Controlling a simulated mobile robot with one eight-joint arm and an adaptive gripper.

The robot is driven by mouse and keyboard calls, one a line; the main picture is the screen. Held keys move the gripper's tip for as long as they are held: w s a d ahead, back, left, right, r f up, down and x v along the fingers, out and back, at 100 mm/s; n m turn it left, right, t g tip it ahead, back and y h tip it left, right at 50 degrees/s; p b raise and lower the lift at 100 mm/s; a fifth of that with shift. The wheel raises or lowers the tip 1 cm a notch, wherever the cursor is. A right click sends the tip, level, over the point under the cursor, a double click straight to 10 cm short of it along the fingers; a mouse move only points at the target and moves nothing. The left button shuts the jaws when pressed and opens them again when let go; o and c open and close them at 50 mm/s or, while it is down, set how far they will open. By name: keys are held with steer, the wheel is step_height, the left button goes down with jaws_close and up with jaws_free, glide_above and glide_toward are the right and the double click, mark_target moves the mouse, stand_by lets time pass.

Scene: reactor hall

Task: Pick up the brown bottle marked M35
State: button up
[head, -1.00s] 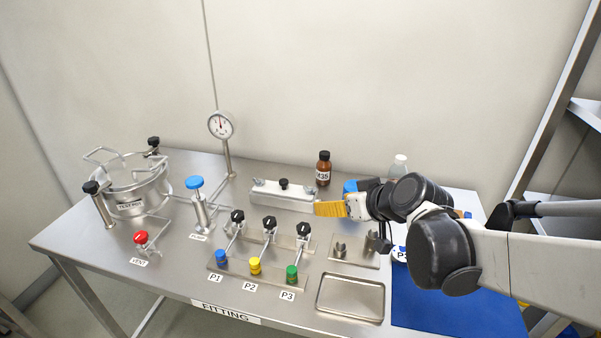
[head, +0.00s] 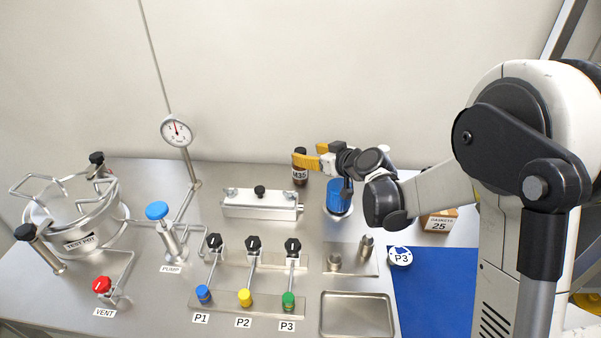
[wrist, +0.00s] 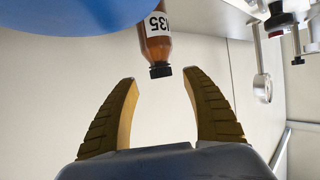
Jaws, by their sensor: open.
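The brown bottle marked M35 (head: 300,172) stands upright at the back of the steel table, with a black cap and a white label. My gripper (head: 308,160) is beside its upper part in the head view, and one yellow finger hides some of the bottle. In the wrist view the bottle (wrist: 156,38) appears upside down, its cap ahead of the gap between my fingertips (wrist: 163,84). My gripper is open, with nothing between its fingers. In that view the cap is a little beyond the fingertips.
A blue-topped container (head: 339,197) stands just under my wrist. A steel block with a black knob (head: 260,205) is left of it. A gasket box (head: 439,220) and a blue mat (head: 435,290) lie to the right. A gauge (head: 177,131) stands to the left.

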mark_target(302, 151)
steer(key=b+x, duration=0.1)
steer(key=x, duration=0.3)
steer(key=shift+w+a+b, duration=0.3)
steer(key=shift+s+r, duration=0.1)
jaws_close()
